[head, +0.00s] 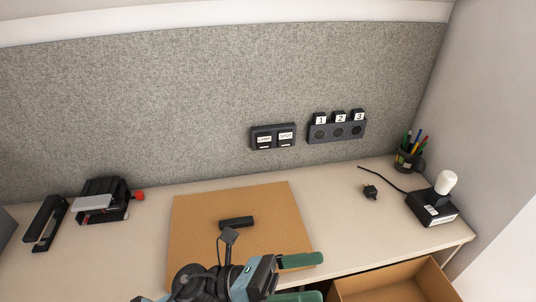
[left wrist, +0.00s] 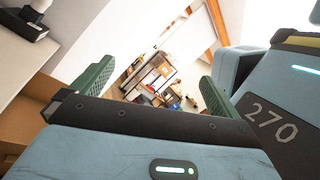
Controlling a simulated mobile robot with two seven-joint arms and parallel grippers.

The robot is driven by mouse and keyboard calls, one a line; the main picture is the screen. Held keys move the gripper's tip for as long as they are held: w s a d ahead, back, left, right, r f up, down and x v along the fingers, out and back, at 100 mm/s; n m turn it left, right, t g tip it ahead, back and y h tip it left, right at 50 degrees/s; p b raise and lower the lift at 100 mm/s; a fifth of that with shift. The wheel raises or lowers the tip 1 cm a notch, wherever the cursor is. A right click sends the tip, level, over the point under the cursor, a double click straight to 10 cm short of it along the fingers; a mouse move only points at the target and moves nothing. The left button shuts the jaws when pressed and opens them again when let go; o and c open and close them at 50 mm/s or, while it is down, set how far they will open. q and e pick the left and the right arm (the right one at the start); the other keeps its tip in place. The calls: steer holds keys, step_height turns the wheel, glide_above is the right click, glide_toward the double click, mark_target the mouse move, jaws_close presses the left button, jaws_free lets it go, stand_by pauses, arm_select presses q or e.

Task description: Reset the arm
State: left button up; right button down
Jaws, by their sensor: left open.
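My left gripper (head: 312,278) shows at the bottom of the head view, over the front edge of the desk. Its two green fingers are spread apart with nothing between them. In the left wrist view the open left gripper (left wrist: 150,90) has a green finger on each side and points out into the room. My right gripper is not in view.
A stapler, a black device with a red knob, a plug, a switch box (head: 432,208) and a pen cup stand around.

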arm_select(q)
steer(key=w+a+f+n+t+y, duration=0.1)
steer(key=a+f+n+t+y, duration=0.4)
steer(key=n, duration=0.5)
steer(key=w+a+f+n+t+y+p, duration=0.1)
steer(key=w+a+f+n+t+y, duration=0.15)
steer(key=n+t, duration=0.55)
steer(key=w+a+f+n+t+y, duration=0.1)
steer(key=a+f+n+t+y, duration=0.3)
steer(key=n, duration=0.7)
steer(key=s+a+f+n+g+y, duration=0.3)
steer(key=s+a+f+n+y, duration=0.1)
steer(key=s+a+f+n, duration=0.3)
steer(key=s+a+f+n+g+y+p, duration=0.1)
steer(key=s+a+f+n+g+y, duration=0.3)
steer(key=s+a+f+n, duration=0.3)
steer(key=s+f+n, duration=0.2)
steer(key=s+f, duration=0.3)
steer(key=shift+s+a+f, duration=0.25)
steer(key=shift+f, duration=0.15)
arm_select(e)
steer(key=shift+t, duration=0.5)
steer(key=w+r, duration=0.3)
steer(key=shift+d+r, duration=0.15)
